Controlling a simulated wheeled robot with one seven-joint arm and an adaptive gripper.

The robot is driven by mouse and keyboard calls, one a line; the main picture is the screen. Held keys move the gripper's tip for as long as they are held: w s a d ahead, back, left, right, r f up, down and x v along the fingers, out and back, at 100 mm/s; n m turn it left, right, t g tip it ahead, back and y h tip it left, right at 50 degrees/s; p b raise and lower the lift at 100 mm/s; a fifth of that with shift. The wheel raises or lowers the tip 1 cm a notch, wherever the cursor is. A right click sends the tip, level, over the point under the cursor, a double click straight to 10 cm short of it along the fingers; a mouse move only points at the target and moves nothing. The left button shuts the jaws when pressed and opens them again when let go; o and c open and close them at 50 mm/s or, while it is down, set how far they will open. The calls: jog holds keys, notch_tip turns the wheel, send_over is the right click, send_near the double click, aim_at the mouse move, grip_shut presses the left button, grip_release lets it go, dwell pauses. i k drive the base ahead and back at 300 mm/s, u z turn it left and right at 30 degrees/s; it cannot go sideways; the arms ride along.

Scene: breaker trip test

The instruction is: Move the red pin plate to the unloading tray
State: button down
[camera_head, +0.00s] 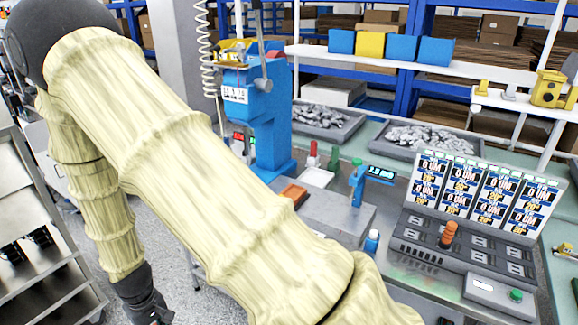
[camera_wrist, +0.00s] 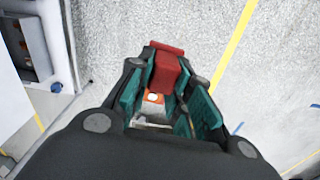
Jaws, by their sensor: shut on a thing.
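My gripper (camera_wrist: 166,92) shows in the wrist view with its teal pads on either side of a red block-like piece, the red pin plate (camera_wrist: 168,68), and is shut on it. A small orange and white detail (camera_wrist: 152,98) shows between the fingers. Bare grey floor lies below. In the head view my gripper (camera_head: 150,308) hangs low at the lower left, beside the bench and near a metal rack; the held plate cannot be made out there. I cannot tell which thing is the unloading tray.
A metal shelf rack (camera_head: 38,215) stands at the left. Open floor (camera_head: 185,235) lies between rack and bench.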

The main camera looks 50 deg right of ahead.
aim_at(315, 179)
jog(key=i, duration=0.3)
jog(key=z, duration=1.7)
